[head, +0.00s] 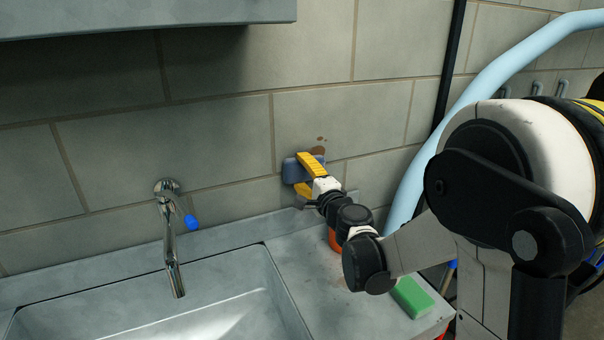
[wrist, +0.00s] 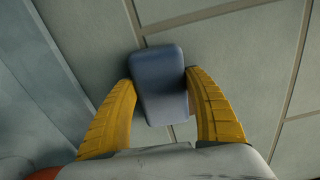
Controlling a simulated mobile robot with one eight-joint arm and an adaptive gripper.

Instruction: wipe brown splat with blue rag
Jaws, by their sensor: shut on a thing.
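My gripper (head: 305,174) has yellow fingers and is shut on the blue rag (head: 290,171), a blue-grey block. In the wrist view the rag (wrist: 160,82) sits between the two fingertips of my gripper (wrist: 160,90), up against or very close to the tiled wall. The brown splat (head: 319,150) is on the wall just above and right of the rag in the head view, with small spots over it. My gripper covers part of it. In the wrist view a brownish patch (wrist: 190,104) shows beside the right finger.
A metal sink (head: 190,310) with a tap (head: 168,235) is at the left. A green sponge (head: 412,297) lies on the counter (head: 350,310) at the right. An orange object (head: 334,240) stands behind my arm. A light blue pipe (head: 440,140) runs up the right. A cabinet (head: 140,15) hangs above left.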

